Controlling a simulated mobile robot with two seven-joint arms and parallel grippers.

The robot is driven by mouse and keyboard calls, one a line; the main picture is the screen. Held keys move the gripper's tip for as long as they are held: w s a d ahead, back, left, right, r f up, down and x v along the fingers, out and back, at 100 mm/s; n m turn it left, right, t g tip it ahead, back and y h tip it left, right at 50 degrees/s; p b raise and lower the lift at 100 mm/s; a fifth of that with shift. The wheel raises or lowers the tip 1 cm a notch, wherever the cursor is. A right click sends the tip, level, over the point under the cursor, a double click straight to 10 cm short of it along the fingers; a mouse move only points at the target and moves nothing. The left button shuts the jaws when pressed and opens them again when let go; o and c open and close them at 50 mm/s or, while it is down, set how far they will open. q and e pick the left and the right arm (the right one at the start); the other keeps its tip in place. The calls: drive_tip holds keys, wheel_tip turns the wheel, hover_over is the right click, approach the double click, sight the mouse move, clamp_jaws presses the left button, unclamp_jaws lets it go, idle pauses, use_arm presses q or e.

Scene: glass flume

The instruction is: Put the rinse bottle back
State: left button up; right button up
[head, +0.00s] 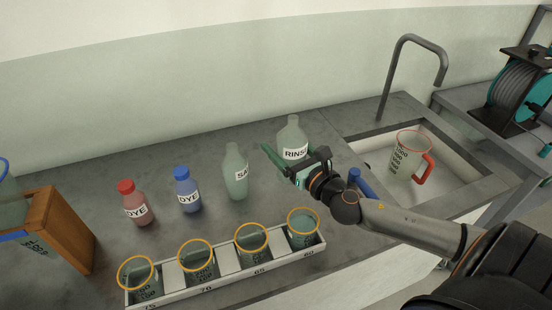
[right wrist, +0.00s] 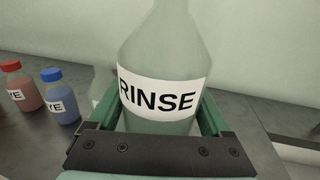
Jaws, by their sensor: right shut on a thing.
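The rinse bottle (head: 293,133) is a clear, greenish bottle with a white label reading RINSE. It stands upright at the back of the grey counter, left of the sink. My right gripper (head: 295,158) is shut on it, with green fingers on either side of its body. In the right wrist view the bottle (right wrist: 165,55) fills the middle between the fingers (right wrist: 160,120). Its base is hidden behind the gripper, so I cannot tell whether it touches the counter. My left gripper is not in view.
A white rack (head: 222,283) of orange-rimmed beakers lies in front. A red-handled jug (head: 408,155) is in the sink (head: 465,187), beside a tap (head: 391,75).

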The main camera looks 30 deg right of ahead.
drive_tip(key=shift+w+d+f+b, duration=0.55)
drive_tip(key=shift+w+f+b, duration=0.25)
drive_tip(key=shift+w+f, duration=0.75)
drive_tip(key=shift+w+d+f+b, duration=0.5)
drive_tip(key=shift+w+f+b, duration=0.45)
drive_tip(key=shift+f, duration=1.05)
drive_tip(key=shift+w+d+f+b, duration=0.6)
drive_tip(key=shift+w+f, duration=0.85)
drive_tip(key=shift+f, duration=0.3)
drive_tip(key=shift+f+b, duration=0.25)
drive_tip(key=shift+b, duration=0.05)
drive_tip(key=o, duration=1.2)
drive_tip(key=shift+r, duration=0.1)
